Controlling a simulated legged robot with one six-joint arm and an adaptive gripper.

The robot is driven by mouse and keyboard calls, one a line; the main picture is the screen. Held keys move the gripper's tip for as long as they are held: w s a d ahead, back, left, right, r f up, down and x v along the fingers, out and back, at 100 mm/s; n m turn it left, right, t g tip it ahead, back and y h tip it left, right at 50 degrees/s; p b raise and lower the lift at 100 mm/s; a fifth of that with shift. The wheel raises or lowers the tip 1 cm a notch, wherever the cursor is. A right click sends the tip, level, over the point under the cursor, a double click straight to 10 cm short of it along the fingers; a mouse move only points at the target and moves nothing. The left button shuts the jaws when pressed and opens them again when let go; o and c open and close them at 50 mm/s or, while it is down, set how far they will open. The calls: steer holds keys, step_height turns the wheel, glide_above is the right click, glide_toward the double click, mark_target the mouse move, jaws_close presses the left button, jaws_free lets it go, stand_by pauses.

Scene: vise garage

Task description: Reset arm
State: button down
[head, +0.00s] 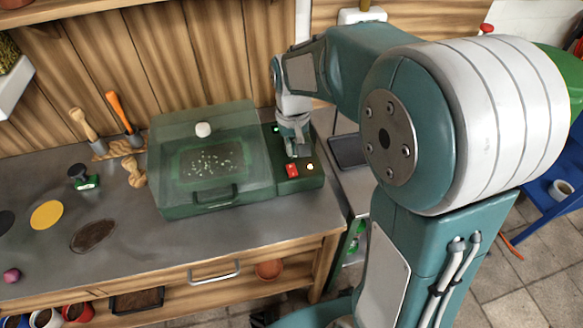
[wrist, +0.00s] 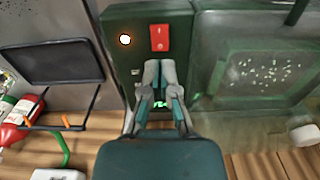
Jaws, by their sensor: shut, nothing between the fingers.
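My gripper (wrist: 160,80) is shut and empty in the wrist view, with its fingertips together over the dark green control panel (wrist: 125,45) of the machine. In the head view my gripper (head: 297,150) points down at the same panel, near the red switch (head: 292,170). I cannot tell whether the fingertips touch the panel. The red switch (wrist: 159,37) also shows just beyond the fingertips in the wrist view, with a lit round light (wrist: 125,39) beside it. A green display shows partly behind the fingers. My arm reaches in from the right of the head view.
The green machine's clear lid (head: 165,150) is closed over a bed with pale specks. Tools with wooden and orange handles (head: 120,112) stand left of it. Coloured discs (head: 47,214) lie on the grey bench (head: 150,260). A blue stool (head: 560,190) stands at the right.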

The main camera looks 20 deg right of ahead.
stand_by(0.4)
steer(key=s+d+r+t, duration=0.1)
steer(key=s+r+t, duration=0.1)
steer(key=s+r, duration=0.3)
steer(key=s+d+r+t, duration=0.1)
steer(key=s+r+t, duration=0.2)
steer(key=s, duration=1)
step_height(320, 180, up, 2)
steer(key=shift+s+t, duration=0.3)
